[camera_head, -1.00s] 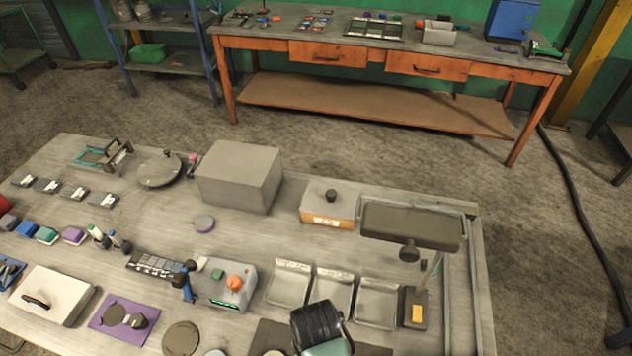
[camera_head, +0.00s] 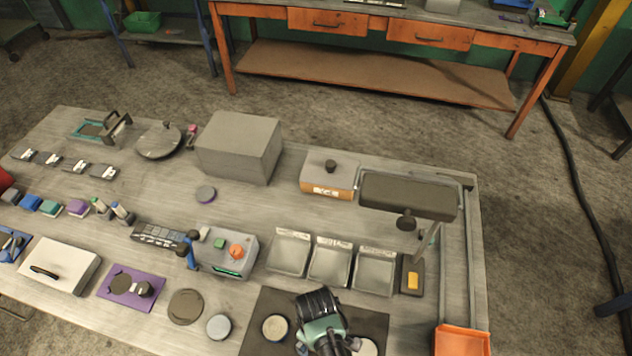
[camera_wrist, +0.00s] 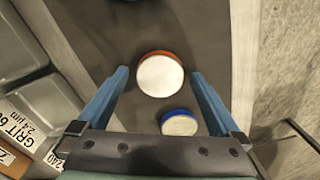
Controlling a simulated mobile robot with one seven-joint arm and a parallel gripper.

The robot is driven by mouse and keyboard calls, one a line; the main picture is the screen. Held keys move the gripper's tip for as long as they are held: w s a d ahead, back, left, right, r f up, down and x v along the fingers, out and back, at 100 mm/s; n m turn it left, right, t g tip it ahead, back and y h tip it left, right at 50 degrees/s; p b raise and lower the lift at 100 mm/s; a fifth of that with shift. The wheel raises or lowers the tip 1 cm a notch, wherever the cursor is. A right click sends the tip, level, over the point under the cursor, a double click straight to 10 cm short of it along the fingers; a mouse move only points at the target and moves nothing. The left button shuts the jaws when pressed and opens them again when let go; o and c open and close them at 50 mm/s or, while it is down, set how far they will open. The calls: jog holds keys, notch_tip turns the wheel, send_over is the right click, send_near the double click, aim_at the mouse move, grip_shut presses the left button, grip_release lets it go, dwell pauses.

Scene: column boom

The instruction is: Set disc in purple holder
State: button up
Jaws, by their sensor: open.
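My gripper (camera_wrist: 159,77) is open in the wrist view, its blue fingers on either side of a white-topped disc with an orange-red rim (camera_wrist: 160,77). I cannot tell how high the fingers are above it. A smaller pale disc with a blue rim (camera_wrist: 179,123) lies near the right finger. Both are on a dark mat (camera_wrist: 108,38). In the head view my wrist hides part of the mat (camera_head: 262,300), where a cream disc (camera_head: 275,328) shows. A purple mat (camera_head: 152,293) carries dark round pieces.
Three metal trays (camera_head: 330,262) stand behind the dark mat, with a lamp (camera_head: 408,195) at their right. A grey disc (camera_head: 218,327) and a brown disc (camera_head: 186,307) lie left of the mat. An orange bin (camera_head: 462,341) is at front right. The table's middle is fairly clear.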

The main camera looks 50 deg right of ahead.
grip_shut()
dwell(0.5)
jog(key=shift+r, duration=0.15)
notch_tip(320, 180, up, 10)
jog(key=shift+b, duration=0.35)
